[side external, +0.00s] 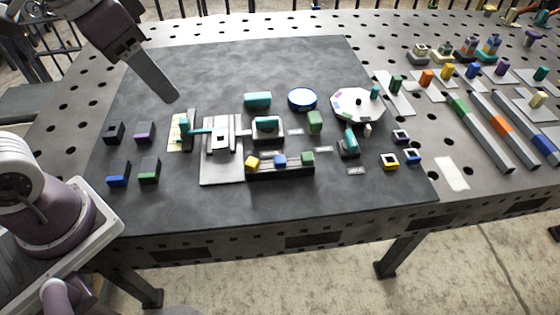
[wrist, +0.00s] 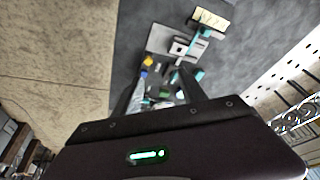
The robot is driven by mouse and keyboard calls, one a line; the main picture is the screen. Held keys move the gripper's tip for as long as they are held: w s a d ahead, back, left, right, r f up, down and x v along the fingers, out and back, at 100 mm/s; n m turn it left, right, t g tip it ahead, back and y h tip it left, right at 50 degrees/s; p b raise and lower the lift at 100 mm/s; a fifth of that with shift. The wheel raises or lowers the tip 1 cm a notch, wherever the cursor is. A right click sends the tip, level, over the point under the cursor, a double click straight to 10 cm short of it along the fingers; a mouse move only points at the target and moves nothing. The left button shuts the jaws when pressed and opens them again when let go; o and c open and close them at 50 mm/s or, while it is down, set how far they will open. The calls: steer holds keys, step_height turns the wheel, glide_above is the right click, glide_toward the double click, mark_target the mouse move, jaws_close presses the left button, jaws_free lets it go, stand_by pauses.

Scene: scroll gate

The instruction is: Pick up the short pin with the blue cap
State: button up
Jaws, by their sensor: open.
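A small blue-capped piece (side external: 472,71) stands on a pale plate at the back right of the table in the side view, in a row with other coloured pieces. It looks like the short pin, but it is too small to be sure. A long grey bar with a blue end (side external: 545,143) lies further right. My gripper (side external: 172,98) is above the left part of the dark mat, far from the blue-capped piece. In the wrist view my gripper (wrist: 162,72) has its two fingers apart with nothing held between them. I cannot make out the blue-capped piece in that view.
The dark mat (side external: 250,205) holds a grey block fixture (side external: 221,170), a black tray with coloured cubes (side external: 285,172), a white octagonal plate (side external: 345,112), a blue round dish (side external: 302,98) and several small blocks. The mat's front strip is clear.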

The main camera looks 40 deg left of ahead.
steer(key=w+d+f+m+g, duration=0.25)
steer(key=w+d+f, duration=0.2)
steer(key=w, duration=0.45)
steer(key=m+g, duration=0.2)
steer(key=m, duration=0.2)
glide_above(281, 159)
steer(key=shift+t, duration=0.25)
steer(key=f, duration=1.2)
steer(key=shift+w+a+f, duration=0.1)
steer(key=shift+w+a, duration=0.05)
steer(key=shift+a, duration=0.25)
steer(key=f, duration=0.7)
steer(key=shift+d, duration=0.4)
jaws_close()
